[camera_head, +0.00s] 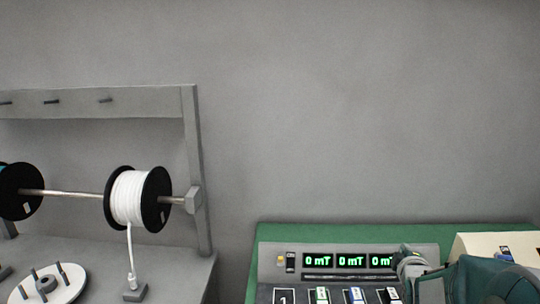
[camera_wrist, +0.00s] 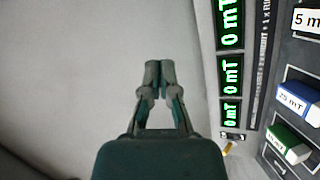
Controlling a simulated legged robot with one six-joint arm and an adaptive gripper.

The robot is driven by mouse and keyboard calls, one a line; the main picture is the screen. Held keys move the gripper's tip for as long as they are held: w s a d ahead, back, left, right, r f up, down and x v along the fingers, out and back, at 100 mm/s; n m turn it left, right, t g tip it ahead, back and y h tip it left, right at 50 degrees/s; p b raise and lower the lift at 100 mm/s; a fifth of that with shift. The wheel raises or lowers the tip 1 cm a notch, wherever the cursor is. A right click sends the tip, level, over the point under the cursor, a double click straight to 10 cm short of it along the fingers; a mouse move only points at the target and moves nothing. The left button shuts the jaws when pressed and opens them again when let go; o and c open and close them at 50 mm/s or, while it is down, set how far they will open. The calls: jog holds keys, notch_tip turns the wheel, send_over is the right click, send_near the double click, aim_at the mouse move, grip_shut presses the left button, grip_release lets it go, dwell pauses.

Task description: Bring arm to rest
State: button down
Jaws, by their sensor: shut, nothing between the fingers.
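My gripper (camera_wrist: 159,72) shows in the middle of the wrist view with its fingertips together and nothing between them. Behind it is plain grey wall. In the head view, part of my arm (camera_head: 485,281) is at the lower right, in front of the panel's right end. The grey panel (camera_head: 268,262) has three green displays (camera_head: 350,261), each reading 0 mT; the rightmost is partly covered by my arm. In the wrist view, the displays (camera_wrist: 230,75) run down the right side, apart from my gripper.
The panel stands on a green surface (camera_head: 400,234). Labelled blocks, one blue (camera_wrist: 297,100) and one green (camera_wrist: 287,145), sit at its front. A cream box (camera_head: 490,243) is at the right. At left, a rack (camera_head: 190,150) carries a white wire spool (camera_head: 130,198); a white disc (camera_head: 65,288) lies below.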

jog(key=s+a+r+m+g+y, duration=0.4)
jog(key=s+a+m, duration=0.3)
jog(key=s+a, duration=0.5)
jog(key=s+a+m+g, duration=0.2)
jog(key=s+a, duration=0.1)
jog(key=s, duration=0.5)
jog(key=s+a+f+m+g, duration=0.1)
jog(key=s+a+m+g, duration=0.2)
jog(key=s, duration=0.6)
jog(key=shift+a+y, duration=0.25)
jog(key=shift+y, duration=0.05)
jog(key=shift+s, duration=0.1)
